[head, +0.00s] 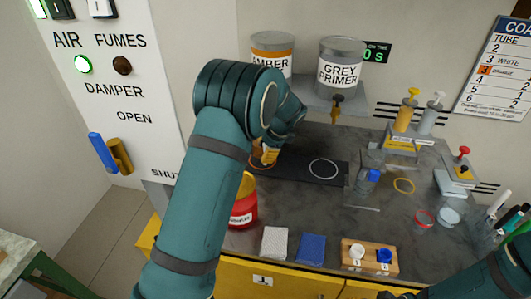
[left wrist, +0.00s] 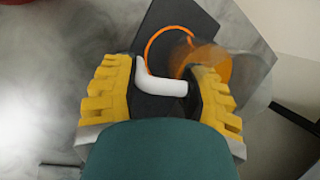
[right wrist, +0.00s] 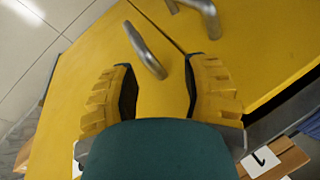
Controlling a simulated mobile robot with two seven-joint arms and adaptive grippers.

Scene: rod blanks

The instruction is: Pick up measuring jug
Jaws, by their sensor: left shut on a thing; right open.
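The measuring jug (left wrist: 208,66) shows in the left wrist view as a blurred, see-through orange body with a white handle. My left gripper (left wrist: 160,86) is shut on the white handle, with a yellow ribbed finger on each side. In the head view the left gripper (head: 268,156) is largely hidden behind my own arm, by the orange ring on the black mat (head: 300,168). I cannot tell whether the jug touches the mat. My right gripper (right wrist: 160,92) is open and empty in front of yellow cabinet fronts with metal handles.
A red tub (head: 244,210) stands close to my left arm. Amber and grey primer (head: 341,66) cans stand on a shelf behind. A clear holder with a blue piece (head: 370,178) stands right of the mat. A wooden block with two knobs (head: 369,258) lies at the front.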

